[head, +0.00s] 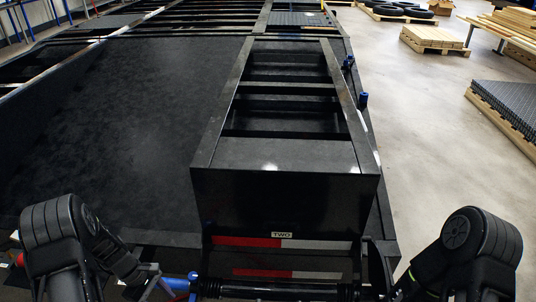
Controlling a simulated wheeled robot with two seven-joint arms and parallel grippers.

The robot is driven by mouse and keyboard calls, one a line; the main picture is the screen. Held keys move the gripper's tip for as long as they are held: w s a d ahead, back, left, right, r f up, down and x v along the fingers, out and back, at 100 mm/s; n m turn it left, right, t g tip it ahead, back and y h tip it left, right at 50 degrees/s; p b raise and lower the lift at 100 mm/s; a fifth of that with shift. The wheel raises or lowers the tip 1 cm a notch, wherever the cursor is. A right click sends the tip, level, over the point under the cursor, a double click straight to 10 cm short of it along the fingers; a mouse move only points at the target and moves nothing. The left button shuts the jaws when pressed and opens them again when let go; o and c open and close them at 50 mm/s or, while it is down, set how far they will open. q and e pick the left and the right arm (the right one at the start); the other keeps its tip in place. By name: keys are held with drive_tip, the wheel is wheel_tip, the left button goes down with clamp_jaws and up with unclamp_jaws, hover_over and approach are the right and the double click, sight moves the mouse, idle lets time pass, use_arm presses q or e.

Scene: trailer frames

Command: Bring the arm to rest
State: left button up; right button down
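My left arm comes in at the lower left, bent at a black rounded joint. Its far end reaches inward to the trailer's near edge, where my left gripper (148,278) is small and dark. My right arm stands bent at the lower right. Its far end, with my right gripper (402,288), reaches down and inward beside the trailer and blends into dark parts. I cannot make out the fingers of either gripper, or anything held. The black trailer frame (275,185) lies straight ahead, with a red and white strip and a "TWO" label on its near end.
A flat dark panel (120,120) fills the trailer's left side. Blue-capped posts (363,100) stand on its right edge. Pallets with wood (433,38), stacked dark grating (510,103) and tires (402,9) stand at the right. The concrete floor (430,140) between is clear.

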use_arm(q)
drive_tip(key=s+d+f+m+t+y, duration=0.1)
drive_tip(key=s+d+f+m, duration=0.2)
drive_tip(key=d+m, duration=0.25)
drive_tip(key=s+d+f+m+t+y, duration=0.1)
drive_tip(key=s+d+f+m+y, duration=0.2)
drive_tip(key=d, duration=0.4)
drive_tip(key=s+d+r+m+h, duration=0.2)
drive_tip(key=s+d, duration=0.2)
drive_tip(key=d, duration=0.3)
drive_tip(key=s+d+r+m+h+p, duration=0.1)
drive_tip(key=s+d+r+m, duration=0.1)
drive_tip(key=s+d, duration=0.3)
drive_tip(key=d+m, duration=0.1)
drive_tip(key=d, duration=0.2)
drive_tip(key=shift+d+h, duration=0.2)
drive_tip(key=shift+h, duration=0.2)
drive_tip(key=shift+a, duration=0.1)
